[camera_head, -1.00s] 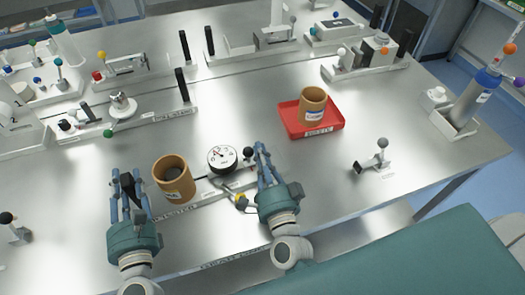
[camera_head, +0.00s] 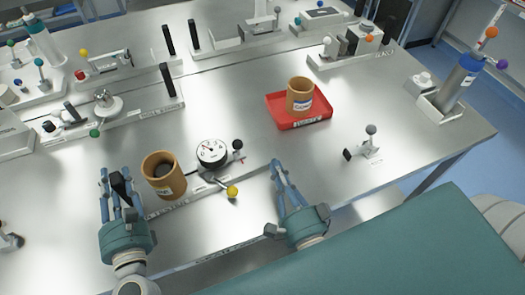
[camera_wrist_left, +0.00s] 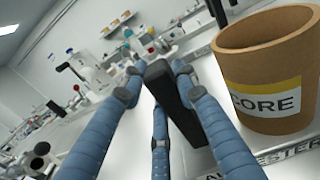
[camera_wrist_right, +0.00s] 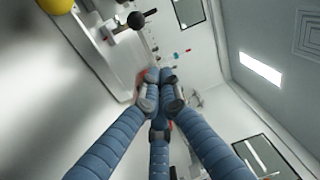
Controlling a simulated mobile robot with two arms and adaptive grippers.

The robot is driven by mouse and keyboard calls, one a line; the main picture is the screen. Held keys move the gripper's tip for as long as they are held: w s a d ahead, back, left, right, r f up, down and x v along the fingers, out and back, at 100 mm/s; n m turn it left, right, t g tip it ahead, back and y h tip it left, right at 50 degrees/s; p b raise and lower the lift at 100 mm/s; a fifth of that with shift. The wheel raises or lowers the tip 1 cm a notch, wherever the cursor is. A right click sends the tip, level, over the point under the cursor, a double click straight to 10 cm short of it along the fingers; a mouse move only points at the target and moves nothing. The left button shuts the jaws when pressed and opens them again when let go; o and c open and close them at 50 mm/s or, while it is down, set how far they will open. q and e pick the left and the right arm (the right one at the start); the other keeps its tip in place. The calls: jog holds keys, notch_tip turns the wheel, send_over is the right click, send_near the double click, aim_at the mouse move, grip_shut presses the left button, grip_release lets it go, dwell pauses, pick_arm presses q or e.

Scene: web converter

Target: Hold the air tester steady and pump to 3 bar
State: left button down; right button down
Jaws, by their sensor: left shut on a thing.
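The air tester's light base (camera_head: 205,192) lies along the front of the steel bench. It carries a round white gauge (camera_head: 212,153), a lever with a yellow knob (camera_head: 232,192) and a black knob (camera_head: 238,145). The needle reading is too small to tell. A brown core cup (camera_head: 164,176) stands at its left part. My left gripper (camera_head: 116,180) is shut on a black upright handle (camera_wrist_left: 172,100) left of the core, also in the left wrist view. My right gripper (camera_head: 279,168) is right of the tester, empty, fingertips together in the right wrist view (camera_wrist_right: 160,80).
A red tray (camera_head: 320,118) with another brown core (camera_head: 300,95) stands behind, to the right. A small grey-knobbed fixture (camera_head: 370,143) is at the right. Other fixtures line the back.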

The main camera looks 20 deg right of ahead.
aim_at(238, 148)
jog(key=d+f+y, duration=0.1)
jog(key=s+d+f+m+y, duration=0.1)
jog(key=shift+s+d+f+y, duration=0.15)
jog(key=shift+s+d+y, duration=0.05)
jog(key=shift+d+y, duration=0.1)
jog(key=shift+m, duration=0.3)
jog(key=w, duration=0.7)
jog(key=w+a, duration=0.1)
jog(key=w, duration=0.2)
jog(key=shift+w+a+r, duration=0.1)
jog(key=shift+w+r, duration=0.05)
jog(key=shift+r, duration=0.15)
jog(key=a, duration=0.3)
jog(key=shift+a+r, duration=0.15)
jog(key=shift+r, duration=0.15)
jog(key=shift+a, duration=0.3)
